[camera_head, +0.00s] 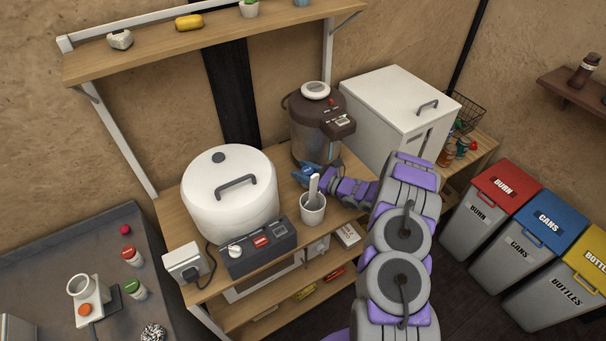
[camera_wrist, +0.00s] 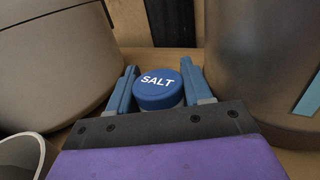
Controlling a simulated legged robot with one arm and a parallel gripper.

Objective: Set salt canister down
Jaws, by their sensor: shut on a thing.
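The salt canister has a round blue lid marked "SALT" (camera_wrist: 158,88) in the wrist view. My gripper (camera_wrist: 160,84) is shut on it, with one blue finger on each side of the lid. The canister's lower part is hidden, so I cannot tell whether its base touches the wooden counter (camera_head: 264,258). In the head view my gripper (camera_head: 304,173) is low over the counter, between the white cooker and the dark urn; the canister is hard to make out there.
The white lidded cooker (camera_head: 215,205) stands left and the brown urn (camera_head: 312,135) behind right. A white cup with a utensil (camera_head: 313,212) stands close in front of my gripper. A white chest (camera_head: 385,105) is at the right. A shelf (camera_head: 215,38) hangs above.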

